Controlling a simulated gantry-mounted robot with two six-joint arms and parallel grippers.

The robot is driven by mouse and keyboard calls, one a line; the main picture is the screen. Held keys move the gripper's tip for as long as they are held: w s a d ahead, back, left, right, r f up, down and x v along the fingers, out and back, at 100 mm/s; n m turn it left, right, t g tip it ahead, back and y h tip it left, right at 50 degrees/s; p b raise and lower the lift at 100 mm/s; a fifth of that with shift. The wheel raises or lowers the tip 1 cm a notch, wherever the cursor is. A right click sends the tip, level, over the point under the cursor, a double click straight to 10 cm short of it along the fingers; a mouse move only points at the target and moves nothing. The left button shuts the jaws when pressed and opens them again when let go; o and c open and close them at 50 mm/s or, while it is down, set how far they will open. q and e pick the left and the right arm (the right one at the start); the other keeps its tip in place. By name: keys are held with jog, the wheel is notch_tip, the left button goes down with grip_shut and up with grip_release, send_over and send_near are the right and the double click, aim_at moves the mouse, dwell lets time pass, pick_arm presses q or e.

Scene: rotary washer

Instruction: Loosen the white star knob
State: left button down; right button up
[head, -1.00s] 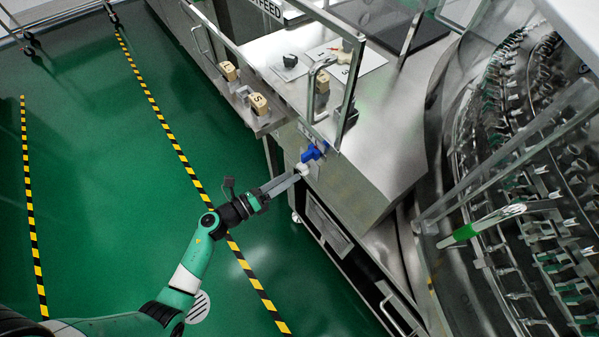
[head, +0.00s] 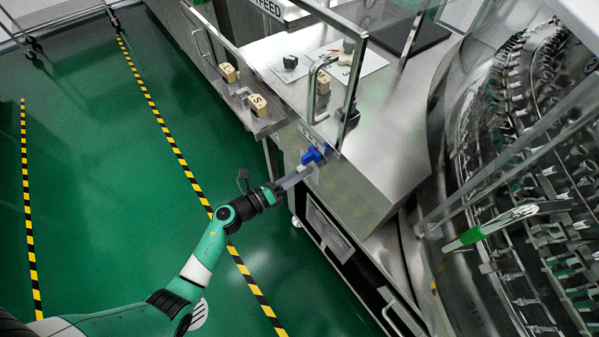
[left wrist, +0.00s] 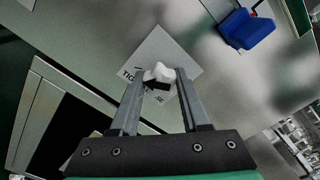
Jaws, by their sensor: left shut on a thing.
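The white star knob (left wrist: 160,73) sits in front of a white label plate (left wrist: 183,60) on the steel cabinet in the left wrist view. My left gripper (left wrist: 161,84) is shut on the knob, with one finger on each side of it. In the head view the left gripper (head: 299,173) reaches from the lower left to the cabinet's side face. There the knob is mostly hidden at the fingertips. The label's lettering is partly covered by the knob and fingers. My right gripper is not in view.
A blue handle (head: 312,155) sticks out of the cabinet close above the knob; it also shows in the left wrist view (left wrist: 246,28). A clear guard panel (head: 345,100) stands above. The green floor at left is clear.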

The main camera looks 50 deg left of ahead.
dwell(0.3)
pick_arm(q)
jog(key=n+p, duration=0.3)
jog(key=n, duration=0.1)
jog(key=shift+r, duration=0.2)
jog(key=n+p, duration=0.2)
jog(key=n, duration=0.1)
jog(key=n+p, duration=0.1)
jog(key=n, duration=0.2)
jog(key=shift+n+p, duration=0.3)
jog(key=n+p, duration=0.2)
jog(key=n, duration=0.4)
jog(key=shift+f, duration=0.15)
jog(key=n+p, duration=0.1)
jog(key=n, duration=0.5)
jog(key=shift+c, duration=1.9)
grip_release()
